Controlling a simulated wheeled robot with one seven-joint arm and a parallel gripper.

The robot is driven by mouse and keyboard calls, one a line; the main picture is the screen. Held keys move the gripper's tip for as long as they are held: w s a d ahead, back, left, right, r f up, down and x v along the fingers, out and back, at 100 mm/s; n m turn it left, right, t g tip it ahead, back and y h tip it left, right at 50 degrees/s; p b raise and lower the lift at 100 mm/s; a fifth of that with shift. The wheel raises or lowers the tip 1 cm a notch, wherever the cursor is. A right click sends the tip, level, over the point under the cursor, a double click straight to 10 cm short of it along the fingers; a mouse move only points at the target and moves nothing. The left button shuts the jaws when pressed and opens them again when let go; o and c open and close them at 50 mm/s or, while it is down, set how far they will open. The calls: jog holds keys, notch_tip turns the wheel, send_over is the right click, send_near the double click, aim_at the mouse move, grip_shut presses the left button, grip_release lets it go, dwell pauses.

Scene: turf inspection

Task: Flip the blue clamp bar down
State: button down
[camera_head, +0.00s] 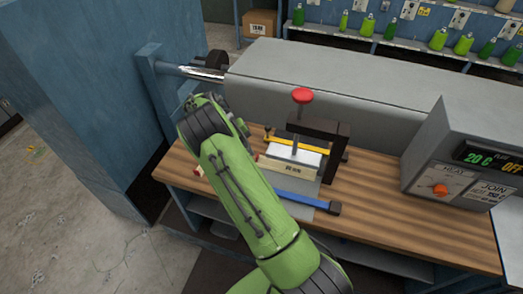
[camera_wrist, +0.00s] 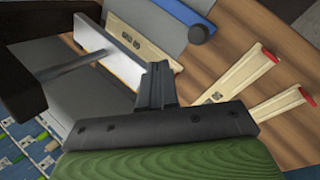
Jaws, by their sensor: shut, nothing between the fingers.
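The blue clamp bar (camera_head: 300,199) shows in the head view at the front of a small press fixture, partly hidden by my green arm. It lies low along the fixture's front edge, with a dark block at its right end. In the wrist view a blue bar (camera_wrist: 181,11) with a rounded end enters from the top edge. My gripper (camera_wrist: 158,68) is shut and empty in the wrist view, below the blue bar in the picture and apart from it. In the head view the fingers are hidden behind my arm. A yellow bar (camera_head: 294,145) crosses the fixture's back.
The fixture has a black frame (camera_head: 330,129) with a red knob (camera_head: 303,95) above a pale block (camera_head: 292,155). Beige pieces with red tips (camera_wrist: 237,83) lie on the wooden bench. A grey control box (camera_head: 465,150) stands at right. The bench between fixture and box is clear.

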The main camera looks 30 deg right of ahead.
jog(key=v, duration=0.7)
jog(key=shift+w+a, duration=0.2)
jog(key=shift+a, duration=0.2)
